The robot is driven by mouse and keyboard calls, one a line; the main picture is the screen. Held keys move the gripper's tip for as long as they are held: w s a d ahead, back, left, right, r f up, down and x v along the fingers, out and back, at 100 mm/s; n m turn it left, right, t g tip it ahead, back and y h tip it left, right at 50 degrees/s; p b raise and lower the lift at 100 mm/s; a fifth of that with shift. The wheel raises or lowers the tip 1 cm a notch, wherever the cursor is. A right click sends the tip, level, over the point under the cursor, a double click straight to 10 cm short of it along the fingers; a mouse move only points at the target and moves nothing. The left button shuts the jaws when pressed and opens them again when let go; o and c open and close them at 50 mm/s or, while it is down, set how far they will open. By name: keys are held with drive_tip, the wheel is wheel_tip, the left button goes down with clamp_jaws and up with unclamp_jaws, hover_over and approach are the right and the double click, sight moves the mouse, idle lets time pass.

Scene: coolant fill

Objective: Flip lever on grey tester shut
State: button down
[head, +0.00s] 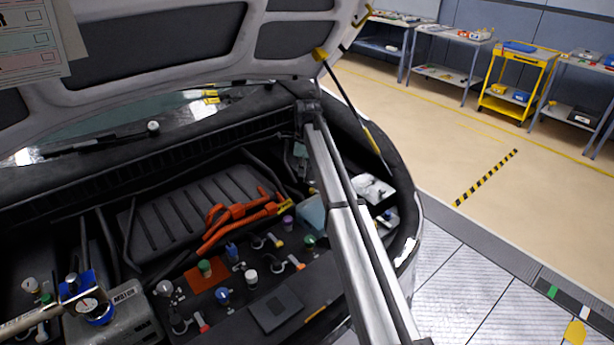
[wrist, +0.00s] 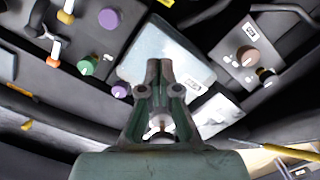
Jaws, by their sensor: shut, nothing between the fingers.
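A grey box (head: 130,318) with a small dark label sits at the bottom left of the head view; it looks like the grey tester. A round gauge with a blue rim (head: 97,316) and a metal tube (head: 30,318) are at its left. I cannot tell which part is the lever or how it stands. My gripper (wrist: 169,70) is shut and empty in the wrist view. It is in front of a pale blue-grey container (wrist: 150,45), far to the right of the grey box. In the head view my arm largely hides the gripper.
Several coloured caps, a green one (head: 205,267) among them, and orange cables (head: 236,212) crowd the engine bay. The raised hood (head: 160,75) hangs above. A dark panel with a brown knob (wrist: 249,56) lies right of my gripper. Carts stand far off.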

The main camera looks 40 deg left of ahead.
drive_tip(key=a+r, duration=0.1)
drive_tip(key=s+r, duration=0.1)
drive_tip(key=a+r, duration=0.1)
drive_tip(key=shift+s+a+p, duration=0.25)
drive_tip(key=shift+a+p, duration=0.05)
drive_tip(key=shift+p, duration=0.1)
